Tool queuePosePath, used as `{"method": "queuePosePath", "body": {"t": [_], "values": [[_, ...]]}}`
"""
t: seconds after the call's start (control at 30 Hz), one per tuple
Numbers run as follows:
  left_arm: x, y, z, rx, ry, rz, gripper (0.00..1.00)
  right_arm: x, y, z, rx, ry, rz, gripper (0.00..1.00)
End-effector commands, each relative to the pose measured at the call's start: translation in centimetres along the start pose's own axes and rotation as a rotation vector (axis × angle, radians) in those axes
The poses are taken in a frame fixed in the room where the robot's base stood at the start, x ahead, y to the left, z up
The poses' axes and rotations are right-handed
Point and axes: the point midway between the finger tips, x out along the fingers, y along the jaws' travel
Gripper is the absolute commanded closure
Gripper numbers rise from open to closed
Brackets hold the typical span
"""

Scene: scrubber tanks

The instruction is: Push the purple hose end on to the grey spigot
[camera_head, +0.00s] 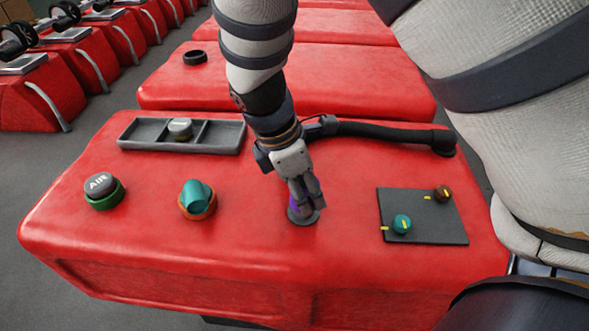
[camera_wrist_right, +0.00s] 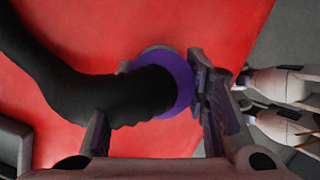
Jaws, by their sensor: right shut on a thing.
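The black hose (camera_head: 375,131) runs from a dark fitting at the right rear of the red tank to my right gripper (camera_head: 307,198). My right gripper points down, its fingers shut on the hose near its purple end (camera_head: 293,203). In the right wrist view the purple end (camera_wrist_right: 181,80) shows as a collar around the black hose (camera_wrist_right: 120,95), between the fingers. The grey spigot (camera_head: 303,220) shows only as a round base directly below the fingers. Its upper part is hidden, so I cannot tell how far the purple end is over it. My left gripper is not in view.
On the tank top are a grey divided tray (camera_head: 245,137), a dark AIR cap (camera_head: 100,184) on a green ring, a teal elbow (camera_head: 196,195) on an orange ring, and a dark panel (camera_head: 440,229) with two knobs. Clear red surface lies between them.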

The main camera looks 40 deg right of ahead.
Motion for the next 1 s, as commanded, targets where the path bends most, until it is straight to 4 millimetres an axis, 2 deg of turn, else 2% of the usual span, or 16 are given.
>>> {"method": "queuePosePath", "body": {"t": [0.93,0.97,1.0], "values": [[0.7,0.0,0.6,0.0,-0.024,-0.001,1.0,2.9,-0.1,-0.9,-0.002,-0.001,-0.004,0.86],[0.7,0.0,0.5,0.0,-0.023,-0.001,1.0,2.8,-0.1,-0.9,-0.001,0.0,-0.002,0.52],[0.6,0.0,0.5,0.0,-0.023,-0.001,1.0,2.8,-0.1,-0.9,-0.001,0.0,-0.002,0.43]]}}
